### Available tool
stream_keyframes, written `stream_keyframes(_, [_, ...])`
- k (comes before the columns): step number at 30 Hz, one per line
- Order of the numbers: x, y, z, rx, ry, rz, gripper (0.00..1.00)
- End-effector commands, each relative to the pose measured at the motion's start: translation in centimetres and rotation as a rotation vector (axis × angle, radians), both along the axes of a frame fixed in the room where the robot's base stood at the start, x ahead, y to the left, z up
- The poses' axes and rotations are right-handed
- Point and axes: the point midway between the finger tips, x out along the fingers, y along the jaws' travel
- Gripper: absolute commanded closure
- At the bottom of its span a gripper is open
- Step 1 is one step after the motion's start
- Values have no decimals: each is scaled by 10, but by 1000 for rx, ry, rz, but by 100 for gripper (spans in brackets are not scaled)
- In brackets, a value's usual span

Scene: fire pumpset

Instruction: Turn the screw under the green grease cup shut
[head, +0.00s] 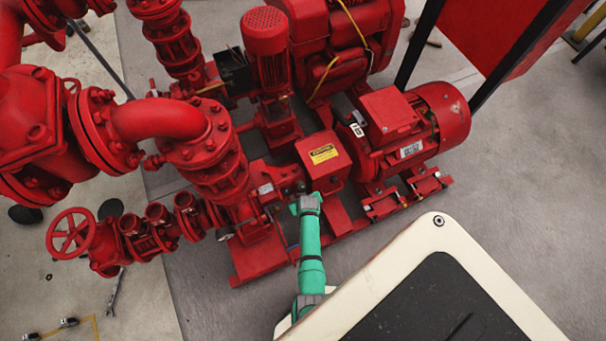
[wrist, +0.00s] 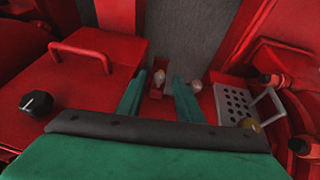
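My gripper (head: 303,197) reaches down to the red pump's bearing housing (head: 284,183) in the head view. In the wrist view its two green fingers (wrist: 160,80) are apart, with a gap between them. A small pale, brassy fitting (wrist: 158,77) shows between and beyond the fingertips, with no clear contact. A second pale, rounded fitting (wrist: 196,86) sits just right of the right finger. I cannot make out a green grease cup or its screw in either view, nor tell which fitting belongs to it. My gripper's own body hides the area below the fingers.
A red cover with a handle and a black knob (wrist: 36,103) lies left in the wrist view. A perforated metal plate (wrist: 237,103) and a brass knob (wrist: 250,124) are at right. A red coupling guard with a yellow label (head: 323,153) stands close to my gripper.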

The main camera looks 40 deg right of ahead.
Motion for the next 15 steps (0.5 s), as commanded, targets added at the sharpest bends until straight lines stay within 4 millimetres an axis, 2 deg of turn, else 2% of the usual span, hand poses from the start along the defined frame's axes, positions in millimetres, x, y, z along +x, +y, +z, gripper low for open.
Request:
stream_keyframes(8, [0, 0, -1, 0, 0, 0, 67])
stream_keyframes(12, [1, 2, -1, 1, 0, 4, 98])
stream_keyframes(15, [2, 2, -1, 0, 0, 5, 100])
